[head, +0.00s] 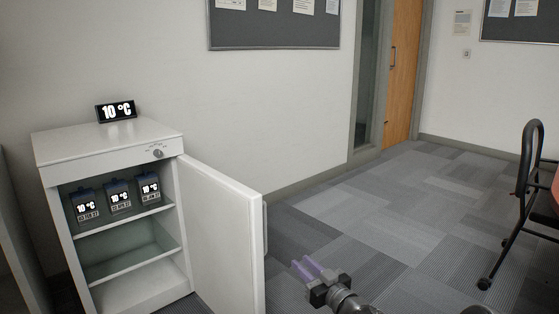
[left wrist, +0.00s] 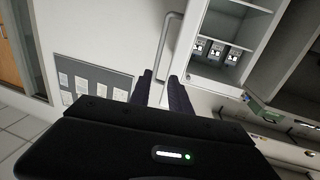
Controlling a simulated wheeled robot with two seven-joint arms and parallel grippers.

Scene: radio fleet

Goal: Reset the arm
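My left gripper (head: 307,269) is low in the head view, right of the open fridge door (head: 228,232). Its two purple fingers are apart with nothing between them. In the left wrist view the fingers (left wrist: 160,88) are also apart, with the door handle (left wrist: 168,45) beyond them; I cannot tell how far off the handle is. The small white fridge (head: 105,142) stands open at the left, with several dark boxes (head: 120,198) on its upper shelf. The boxes also show in the left wrist view (left wrist: 216,50). My right gripper is not seen in either view.
A display reading 10 °C (head: 116,111) stands on the fridge. A black-framed chair (head: 520,200) is at the right edge. A wooden door (head: 403,70) is at the back. The carpet floor (head: 385,215) between is clear.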

